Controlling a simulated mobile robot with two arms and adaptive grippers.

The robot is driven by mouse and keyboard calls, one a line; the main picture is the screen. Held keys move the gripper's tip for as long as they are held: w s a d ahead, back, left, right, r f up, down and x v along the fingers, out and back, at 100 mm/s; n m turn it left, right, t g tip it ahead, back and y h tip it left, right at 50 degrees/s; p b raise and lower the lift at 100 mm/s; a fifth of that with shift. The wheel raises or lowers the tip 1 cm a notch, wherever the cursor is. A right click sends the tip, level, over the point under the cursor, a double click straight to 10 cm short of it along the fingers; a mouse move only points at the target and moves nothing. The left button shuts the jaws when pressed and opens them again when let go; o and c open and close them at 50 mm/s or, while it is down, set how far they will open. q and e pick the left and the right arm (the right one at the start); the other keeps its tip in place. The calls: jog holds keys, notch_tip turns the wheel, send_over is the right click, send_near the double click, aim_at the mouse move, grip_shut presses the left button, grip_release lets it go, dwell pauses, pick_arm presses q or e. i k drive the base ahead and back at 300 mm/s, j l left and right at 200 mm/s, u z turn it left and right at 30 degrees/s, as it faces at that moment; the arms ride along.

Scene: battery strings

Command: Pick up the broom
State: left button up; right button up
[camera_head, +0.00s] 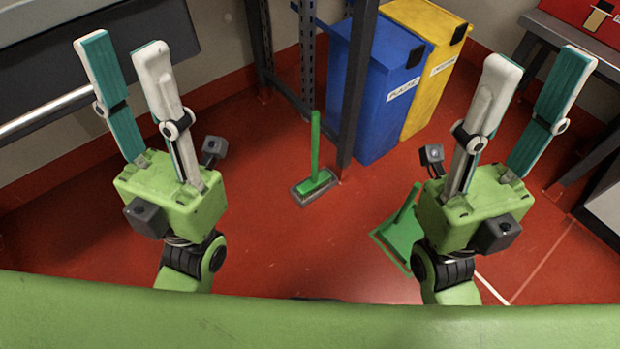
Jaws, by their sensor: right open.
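A small broom (316,158) with a green upright handle and a grey brush head stands on the red floor near the middle of the head view. It leans slightly or stands nearly upright beside a dark metal post. My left gripper (121,45) is to the left of the broom, fingers pointing up, spread and empty. My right gripper (540,58) is to the right, fingers also up, spread and empty. Neither gripper touches the broom. Nothing covers the broom.
A green dustpan (401,230) is on the floor, partly hidden by my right gripper. A blue bin (383,95) and a yellow bin (437,72) stand behind the dark post (356,90). A dark bench (560,40) is at right. The floor before the broom is clear.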

aim_at(307, 189)
jog(key=i, duration=0.4)
jog(key=l+u, duration=0.1)
jog(key=l, duration=1.35)
